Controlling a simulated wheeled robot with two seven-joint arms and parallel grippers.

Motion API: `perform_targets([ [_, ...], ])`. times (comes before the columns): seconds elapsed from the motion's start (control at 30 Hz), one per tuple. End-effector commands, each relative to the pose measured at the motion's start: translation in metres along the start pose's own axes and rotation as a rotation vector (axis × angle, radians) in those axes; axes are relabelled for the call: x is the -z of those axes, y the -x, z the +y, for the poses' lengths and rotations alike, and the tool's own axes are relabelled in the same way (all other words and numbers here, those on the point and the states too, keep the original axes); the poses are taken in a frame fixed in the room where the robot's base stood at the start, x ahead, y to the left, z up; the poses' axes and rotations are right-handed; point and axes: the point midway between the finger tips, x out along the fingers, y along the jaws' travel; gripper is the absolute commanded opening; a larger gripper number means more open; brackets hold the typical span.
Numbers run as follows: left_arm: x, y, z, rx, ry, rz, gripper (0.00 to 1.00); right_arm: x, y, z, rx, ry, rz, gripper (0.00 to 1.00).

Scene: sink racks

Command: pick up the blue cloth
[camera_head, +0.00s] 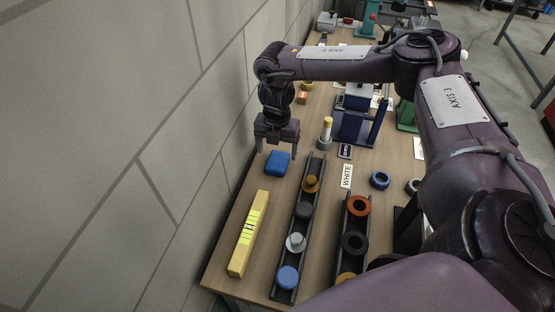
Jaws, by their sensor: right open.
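The blue cloth (278,163) is a small folded block lying on the wooden table near its left edge, close to the wall. My right gripper (277,152) hangs pointing down just above and behind the cloth. Its two fingers are apart, one over each side of the cloth in the picture. I cannot tell whether the fingertips touch it. My left gripper is not in view.
A yellow level (248,235) lies in front of the cloth. Dark racks with round pieces (303,210) stand to its right. A grey holder with a yellow-topped cylinder (326,130) stands behind right. The block wall (130,130) borders the left.

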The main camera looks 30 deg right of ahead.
Motion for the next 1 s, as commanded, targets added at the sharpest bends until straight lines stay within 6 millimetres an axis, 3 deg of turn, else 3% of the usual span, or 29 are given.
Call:
perform_targets([
  [0.13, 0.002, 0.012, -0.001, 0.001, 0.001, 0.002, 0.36, -0.006, -0.020, -0.004, 0.004, 0.000, -0.001, 0.80],
  [0.3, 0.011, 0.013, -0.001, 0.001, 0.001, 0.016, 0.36, -0.006, -0.040, -0.003, 0.002, 0.000, 0.000, 0.80],
  [0.57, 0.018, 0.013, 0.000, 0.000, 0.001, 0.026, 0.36, -0.006, -0.043, -0.003, 0.001, -0.001, 0.000, 0.79],
  [0.9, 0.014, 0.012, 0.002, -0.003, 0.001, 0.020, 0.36, -0.006, -0.042, -0.003, 0.001, -0.001, 0.000, 0.34],
  [1.0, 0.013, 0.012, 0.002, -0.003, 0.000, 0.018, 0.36, -0.006, -0.042, -0.003, 0.001, -0.001, 0.000, 0.32],
])
